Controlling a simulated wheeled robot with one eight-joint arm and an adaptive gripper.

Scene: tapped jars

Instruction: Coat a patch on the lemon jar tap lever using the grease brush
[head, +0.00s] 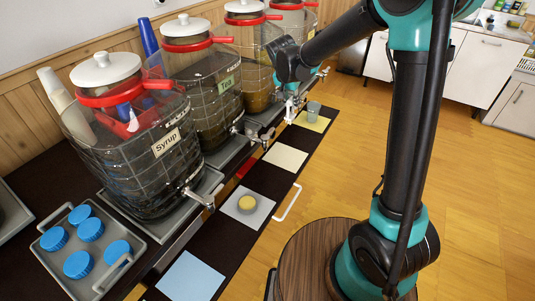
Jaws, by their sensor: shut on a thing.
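My gripper (291,98) is beside the third jar (257,75), over the dark counter near a yellow mat. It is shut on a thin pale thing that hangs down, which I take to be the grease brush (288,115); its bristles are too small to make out. Jars with red collars and white lids stand in a row. The nearest reads "Syrup" (165,143) and the second reads "Tea" (227,82). No lemon label is readable; the third jar holds amber liquid, and its lever is not clear. A fourth jar (293,20) is partly hidden by my arm.
A grey tray (47,268) with several blue lids is at lower left. The syrup tap (200,197) juts over the counter.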

